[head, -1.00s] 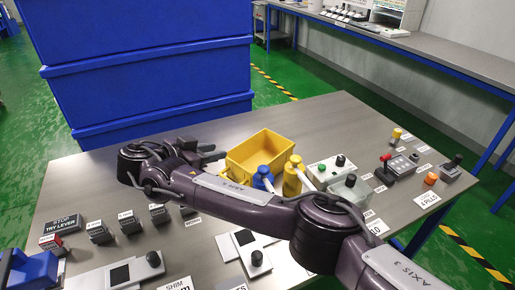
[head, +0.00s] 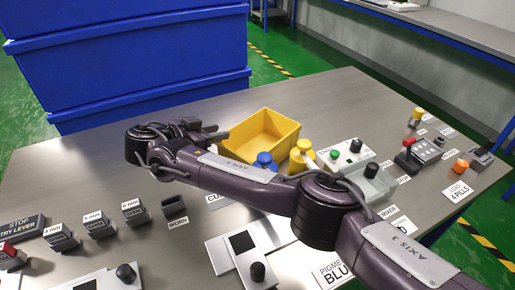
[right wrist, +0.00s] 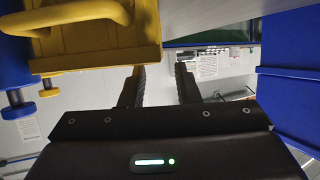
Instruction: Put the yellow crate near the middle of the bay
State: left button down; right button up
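The yellow crate (head: 283,127) stands upright and looks empty on the grey bench, behind a blue-topped and a yellow bottle-like item. My right arm reaches across the bench from the right. My right gripper (head: 208,132) is beside the crate's left side, apart from it. In the right wrist view the right gripper's fingers (right wrist: 160,88) are spread with nothing between them. The crate (right wrist: 100,45) and its handle fill the upper left there, outside the fingers. I cannot make out a marked bay. My left gripper is not in view.
The yellow bottle (head: 302,156) and blue-topped item (head: 264,161) stand close in front of the crate. A control box with a green button (head: 334,154) is to its right. Blue bins (head: 130,60) stand behind the bench. The bench's left rear is clear.

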aim_at(230, 130)
jog(key=shift+w+d+f, duration=0.1)
jog(key=shift+w+d, duration=0.15)
jog(key=shift+d, duration=0.15)
jog(key=x, duration=0.4)
jog(key=shift+w+d+f+p, duration=0.2)
jog(key=shift+w+p, duration=0.05)
jog(key=shift+p, duration=0.1)
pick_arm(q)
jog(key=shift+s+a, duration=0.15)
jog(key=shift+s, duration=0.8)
pick_arm(e)
grip_shut()
jog(key=shift+r, duration=0.1)
